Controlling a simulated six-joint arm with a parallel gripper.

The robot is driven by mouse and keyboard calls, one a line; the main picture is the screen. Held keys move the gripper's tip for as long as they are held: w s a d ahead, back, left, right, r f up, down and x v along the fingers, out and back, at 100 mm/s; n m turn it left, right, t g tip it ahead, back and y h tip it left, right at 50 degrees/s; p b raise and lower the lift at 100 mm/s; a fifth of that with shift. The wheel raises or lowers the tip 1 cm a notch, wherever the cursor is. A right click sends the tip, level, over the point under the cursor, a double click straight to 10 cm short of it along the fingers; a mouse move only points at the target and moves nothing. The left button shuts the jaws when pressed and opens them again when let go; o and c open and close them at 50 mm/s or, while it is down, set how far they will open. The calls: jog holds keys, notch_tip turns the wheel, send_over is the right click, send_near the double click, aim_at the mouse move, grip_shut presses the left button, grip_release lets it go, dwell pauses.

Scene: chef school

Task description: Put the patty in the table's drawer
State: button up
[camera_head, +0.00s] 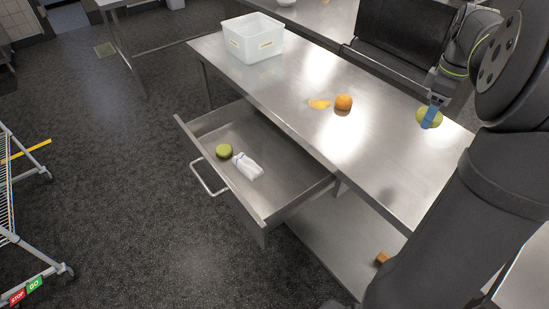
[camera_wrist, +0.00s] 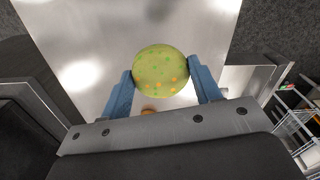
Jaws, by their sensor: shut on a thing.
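My gripper (camera_head: 430,117) has blue fingers and is shut on a round, yellow-green patty (camera_head: 424,114) over the right part of the steel table (camera_head: 388,150). In the wrist view the patty (camera_wrist: 161,71) shows green and orange specks and sits between the two fingertips (camera_wrist: 160,85). I cannot tell whether it touches the tabletop. The table's drawer (camera_head: 285,186) is pulled open, to the left of the gripper in the head view. A green round thing (camera_head: 224,151) and a white bottle-like thing (camera_head: 248,166) lie inside it.
An orange (camera_head: 343,102) and a flat yellow piece (camera_head: 319,104) lie on the tabletop between gripper and drawer. A white bin (camera_head: 253,40) stands at the table's far left end. The drawer's right part is bare. A wire cart (camera_head: 20,215) stands far left.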

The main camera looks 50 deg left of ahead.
jog(key=s+a, duration=0.7)
jog(key=a, duration=0.1)
jog(key=m, duration=0.3)
send_over(271, 206)
notch_tip(271, 206, down, 33)
jog(key=shift+f, duration=0.1)
jog(key=shift+f, duration=0.1)
jog(key=o, duration=1)
notch_tip(271, 206, up, 12)
